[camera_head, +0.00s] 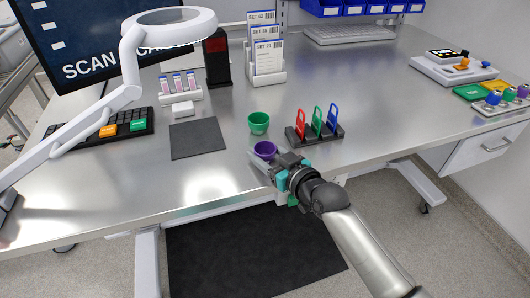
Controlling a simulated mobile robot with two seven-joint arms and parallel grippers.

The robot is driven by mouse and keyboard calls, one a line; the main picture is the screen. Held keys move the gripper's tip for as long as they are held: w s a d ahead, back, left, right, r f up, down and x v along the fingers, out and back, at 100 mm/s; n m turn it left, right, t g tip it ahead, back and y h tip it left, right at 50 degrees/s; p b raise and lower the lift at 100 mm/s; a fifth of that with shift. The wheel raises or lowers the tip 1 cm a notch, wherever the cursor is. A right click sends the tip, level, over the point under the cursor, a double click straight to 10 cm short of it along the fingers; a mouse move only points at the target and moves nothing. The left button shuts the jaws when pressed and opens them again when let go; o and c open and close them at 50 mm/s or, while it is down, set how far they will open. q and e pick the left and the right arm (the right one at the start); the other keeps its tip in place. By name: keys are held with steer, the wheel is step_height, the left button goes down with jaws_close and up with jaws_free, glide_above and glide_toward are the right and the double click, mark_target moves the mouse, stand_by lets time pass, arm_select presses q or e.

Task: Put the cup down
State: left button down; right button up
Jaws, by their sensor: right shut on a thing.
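A purple cup (264,149) is upright at the front edge of the steel bench. My right gripper (266,159) is shut on the purple cup, and the wrist hides part of the cup's lower right side. I cannot tell whether the cup's base touches the bench. A green cup (258,124) stands upright on the bench just behind it. My left gripper is not in view.
A rack with red, green and blue clips (316,138) stands right of the cups. A dark square mat (198,139) lies to the left. A magnifier lamp (131,70) overhangs the left side. The bench's right-centre (375,90) is clear.

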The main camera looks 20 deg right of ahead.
steer(key=o, duration=1.3)
steer(key=shift+o, duration=0.2)
steer(key=shift+s+r, duration=0.1)
steer(key=shift+r, duration=0.05)
steer(key=p+v, duration=0.2)
steer(key=v, duration=0.9)
steer(key=shift+s+d, duration=0.2)
steer(key=shift+s, duration=0.15)
steer(key=shift+r, duration=0.1)
